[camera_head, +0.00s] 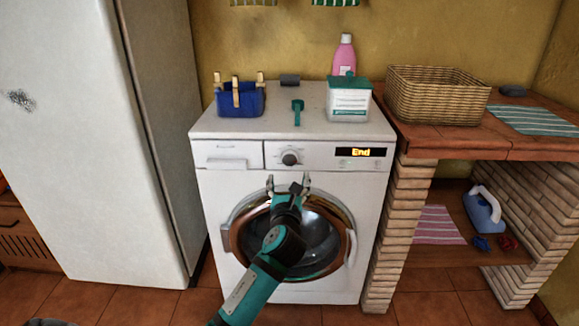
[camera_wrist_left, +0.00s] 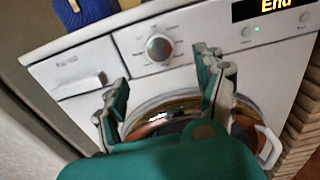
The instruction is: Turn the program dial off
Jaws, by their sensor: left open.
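The program dial (camera_head: 291,158) is a round dark knob with a light rim on the front panel of the white washing machine (camera_head: 215,215). In the left wrist view the dial (camera_wrist_left: 158,47) shows silver, beyond and between my fingers. The display (camera_head: 361,152) right of the dial reads "End". My left gripper (camera_head: 288,182) is open and empty in front of the machine, just below the dial and above the round door (camera_head: 322,240). It appears apart from the dial. My right gripper is out of view.
A blue peg basket (camera_head: 240,100), a green-lidded box (camera_head: 348,102) and a pink bottle (camera_head: 344,55) stand on the machine. A fridge (camera_head: 75,130) is at left. A brick counter (camera_head: 440,137) with a wicker basket (camera_head: 437,95) is at right.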

